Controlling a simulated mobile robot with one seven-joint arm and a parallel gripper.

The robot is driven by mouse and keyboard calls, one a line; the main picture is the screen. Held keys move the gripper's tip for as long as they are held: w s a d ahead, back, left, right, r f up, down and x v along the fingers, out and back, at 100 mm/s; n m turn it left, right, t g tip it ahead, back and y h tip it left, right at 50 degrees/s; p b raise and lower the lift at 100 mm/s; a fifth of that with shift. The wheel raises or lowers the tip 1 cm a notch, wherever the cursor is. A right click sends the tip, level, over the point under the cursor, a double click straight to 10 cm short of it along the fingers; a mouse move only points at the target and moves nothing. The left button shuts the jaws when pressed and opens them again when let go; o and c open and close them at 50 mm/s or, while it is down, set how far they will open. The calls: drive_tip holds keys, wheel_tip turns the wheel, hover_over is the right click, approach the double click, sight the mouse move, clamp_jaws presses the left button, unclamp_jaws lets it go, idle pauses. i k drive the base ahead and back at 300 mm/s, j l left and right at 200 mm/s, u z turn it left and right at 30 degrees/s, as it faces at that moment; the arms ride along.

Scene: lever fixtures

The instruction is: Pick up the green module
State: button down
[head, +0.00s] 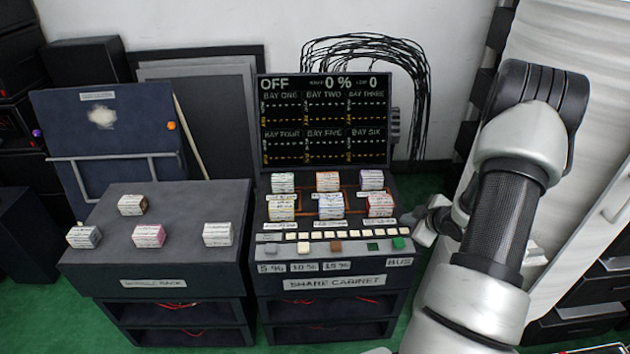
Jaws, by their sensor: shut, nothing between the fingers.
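The green module (283,183) is a small white block with green edging and printed labels. It sits in the back-left bay of the share cabinet (335,283), below the display. My gripper (425,228) is at the right edge of the cabinet, beside the button row and well to the right of the green module. It is small in view and partly hidden by my arm; its fingers are shut and empty.
Orange (328,181), purple (371,180), yellow (282,207), blue (330,206) and red (380,206) modules fill the other bays. An upright display (325,120) reading OFF stands behind. The module rack (155,283) at left holds several modules.

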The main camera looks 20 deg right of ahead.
sight(281, 182)
drive_tip(key=i+j+z, duration=0.45)
drive_tip(key=i+j, duration=0.25)
drive_tip(key=j, duration=0.15)
